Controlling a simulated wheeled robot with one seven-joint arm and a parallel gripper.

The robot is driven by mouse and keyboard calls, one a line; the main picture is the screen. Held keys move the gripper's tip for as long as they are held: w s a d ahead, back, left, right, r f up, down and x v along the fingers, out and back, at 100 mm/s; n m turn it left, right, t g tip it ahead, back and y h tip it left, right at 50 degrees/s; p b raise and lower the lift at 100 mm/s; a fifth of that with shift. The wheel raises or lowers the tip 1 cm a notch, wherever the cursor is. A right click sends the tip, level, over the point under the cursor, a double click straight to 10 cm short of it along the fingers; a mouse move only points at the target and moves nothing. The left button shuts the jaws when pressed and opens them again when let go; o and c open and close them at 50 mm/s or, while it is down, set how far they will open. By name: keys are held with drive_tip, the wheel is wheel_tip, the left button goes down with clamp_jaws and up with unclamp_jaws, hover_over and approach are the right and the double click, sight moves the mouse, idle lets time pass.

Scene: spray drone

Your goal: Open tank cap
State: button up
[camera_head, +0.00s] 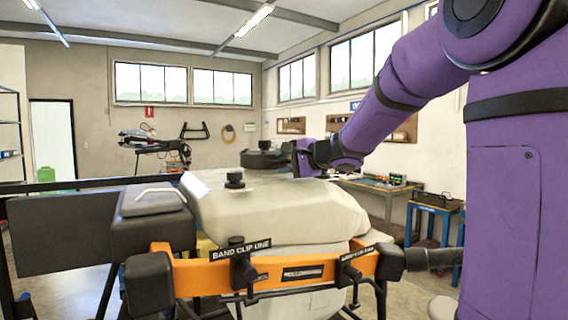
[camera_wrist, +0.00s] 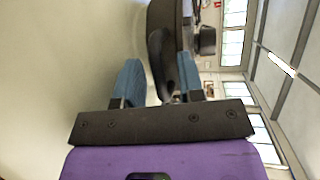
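The pale tank (camera_head: 270,208) of the drone fills the middle of the head view. A wide, dark round tank cap (camera_head: 262,159) sits on its top. My gripper (camera_head: 299,157) is at the cap's right side, its fingers small and partly hidden there. In the wrist view the cap (camera_wrist: 162,18) shows edge-on as a dark band, with a dark curved handle or tab (camera_wrist: 158,52) standing off it. My gripper's blue fingers (camera_wrist: 160,68) are spread apart, one on either side of this tab. I cannot tell whether either touches it.
An orange frame bar (camera_head: 215,277) with black clips crosses in front. A dark box with a handle (camera_head: 152,198) is at left.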

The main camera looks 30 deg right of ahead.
drive_tip(key=shift+w, duration=0.15)
drive_tip(key=shift+c, duration=0.2)
clamp_jaws()
